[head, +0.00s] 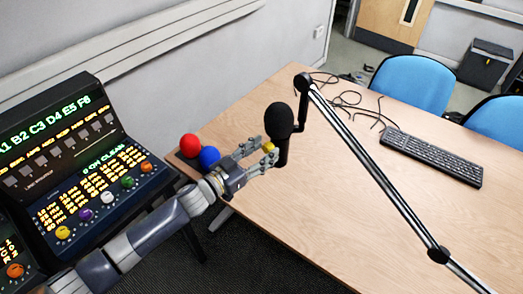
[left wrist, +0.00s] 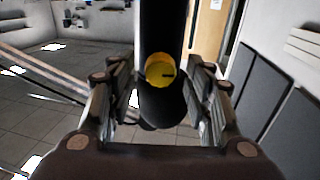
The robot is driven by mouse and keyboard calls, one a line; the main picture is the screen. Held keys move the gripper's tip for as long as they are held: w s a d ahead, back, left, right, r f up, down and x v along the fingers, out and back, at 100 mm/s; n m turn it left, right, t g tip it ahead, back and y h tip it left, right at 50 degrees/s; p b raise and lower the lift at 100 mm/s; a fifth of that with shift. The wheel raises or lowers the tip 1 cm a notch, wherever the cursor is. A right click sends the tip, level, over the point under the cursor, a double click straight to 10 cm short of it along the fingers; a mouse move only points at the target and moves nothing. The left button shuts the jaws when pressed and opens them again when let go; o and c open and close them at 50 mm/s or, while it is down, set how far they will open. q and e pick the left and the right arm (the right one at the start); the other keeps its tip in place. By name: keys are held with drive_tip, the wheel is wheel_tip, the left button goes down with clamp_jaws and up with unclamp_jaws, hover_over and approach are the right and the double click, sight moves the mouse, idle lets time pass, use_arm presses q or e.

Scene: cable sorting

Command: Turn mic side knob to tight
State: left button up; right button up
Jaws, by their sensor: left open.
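The black microphone (head: 279,121) hangs from the end of a boom arm (head: 372,165) above the wooden table. Its yellow side knob (head: 269,147) sits low on the mic body. In the left wrist view the yellow knob (left wrist: 160,70) faces the camera, with a dark mark on its right part. My left gripper (head: 262,152) is open, with its fingers on either side of the knob. In the left wrist view the fingers (left wrist: 163,100) stand apart left and right of the mic body. I cannot tell whether they touch it. My right gripper is not in view.
A red ball (head: 190,145) and a blue ball (head: 209,157) sit beside my left forearm. A control console (head: 80,160) with lit labels and knobs stands at left. A keyboard (head: 431,157) and loose black cables (head: 350,103) lie on the table (head: 310,225). The near tabletop is clear.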

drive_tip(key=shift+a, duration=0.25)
use_arm(q)
drive_tip(key=c, duration=1.1)
drive_tip(key=shift+o, duration=0.3)
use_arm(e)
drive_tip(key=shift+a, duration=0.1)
use_arm(q)
drive_tip(key=shift+m, duration=0.4)
drive_tip(key=shift+f+m, duration=0.1)
drive_tip(key=shift+m, duration=0.8)
drive_tip(key=m+b, duration=0.1)
drive_tip(key=m, duration=0.5)
drive_tip(key=shift+s+b, duration=0.1)
drive_tip(key=shift+b, duration=0.2)
drive_tip(key=m+b, duration=0.1)
drive_tip(key=m, duration=0.4)
drive_tip(key=shift+f+m, duration=0.15)
drive_tip(key=shift+m, duration=0.25)
drive_tip(key=shift+m+b, duration=0.5)
drive_tip(key=shift+m, duration=1.1)
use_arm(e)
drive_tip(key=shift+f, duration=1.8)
use_arm(q)
drive_tip(key=shift+m, duration=0.3)
